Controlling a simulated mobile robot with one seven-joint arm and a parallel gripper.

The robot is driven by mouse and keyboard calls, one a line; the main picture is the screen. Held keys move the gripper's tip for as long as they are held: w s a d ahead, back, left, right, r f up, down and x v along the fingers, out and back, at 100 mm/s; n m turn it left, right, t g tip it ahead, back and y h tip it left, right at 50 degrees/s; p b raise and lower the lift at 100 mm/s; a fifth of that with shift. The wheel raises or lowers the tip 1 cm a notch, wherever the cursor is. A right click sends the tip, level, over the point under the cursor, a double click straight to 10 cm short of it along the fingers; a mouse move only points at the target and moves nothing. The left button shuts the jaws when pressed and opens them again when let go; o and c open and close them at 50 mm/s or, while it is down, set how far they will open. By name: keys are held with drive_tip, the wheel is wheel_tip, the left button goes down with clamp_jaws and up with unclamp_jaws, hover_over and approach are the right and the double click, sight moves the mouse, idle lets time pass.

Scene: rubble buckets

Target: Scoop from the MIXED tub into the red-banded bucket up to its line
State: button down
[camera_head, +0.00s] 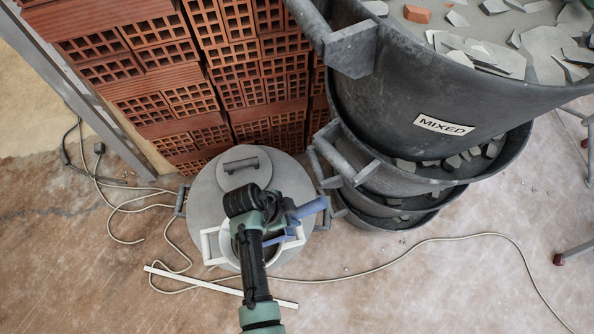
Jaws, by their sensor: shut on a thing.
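The MIXED tub (385,105) is a large dark grey tub at the upper right with a white label. Grey shards and an orange brick piece lie in it. My gripper (280,222) is left of and below the tub in the picture, at the end of my arm. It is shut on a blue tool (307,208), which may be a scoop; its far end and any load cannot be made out. A white container with handles (210,246) is below my gripper, largely hidden by my arm. No red band shows on it, so I cannot tell whether it is the red-banded bucket.
The MIXED tub stands on several stacked dark tubs (372,178) holding more shards. A grey round lid-like top (207,185) lies behind the white container. Hollow red bricks (235,50) are stacked behind. Cables (440,240) and a white strip (200,283) lie on the floor.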

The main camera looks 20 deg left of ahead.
drive_tip(key=shift+s+a+r+t+h, duration=0.3)
drive_tip(key=shift+a+r+h, duration=0.1)
drive_tip(key=shift+r, duration=0.15)
drive_tip(key=shift+s+a+r+t+h, duration=0.15)
drive_tip(key=shift+a+r+t+h, duration=0.2)
drive_tip(key=shift+r, duration=0.15)
idle(0.6)
drive_tip(key=shift+s+a+r+t+h+b, duration=0.5)
drive_tip(key=shift+s+a+r+h, duration=0.15)
drive_tip(key=shift+a, duration=0.2)
drive_tip(key=shift+s+a+r+t+h+b, duration=0.45)
drive_tip(key=shift+s+a+r+h, duration=0.1)
drive_tip(key=shift+a+r+h, duration=0.25)
drive_tip(key=shift+f, duration=0.2)
drive_tip(key=s+a+h+b, duration=0.1)
drive_tip(key=b, duration=0.1)
drive_tip(key=s+a+r+t+h+b, duration=0.1)
drive_tip(key=a+b, duration=0.1)
drive_tip(key=shift+s+a+r, duration=0.1)
drive_tip(key=shift+a, duration=0.05)
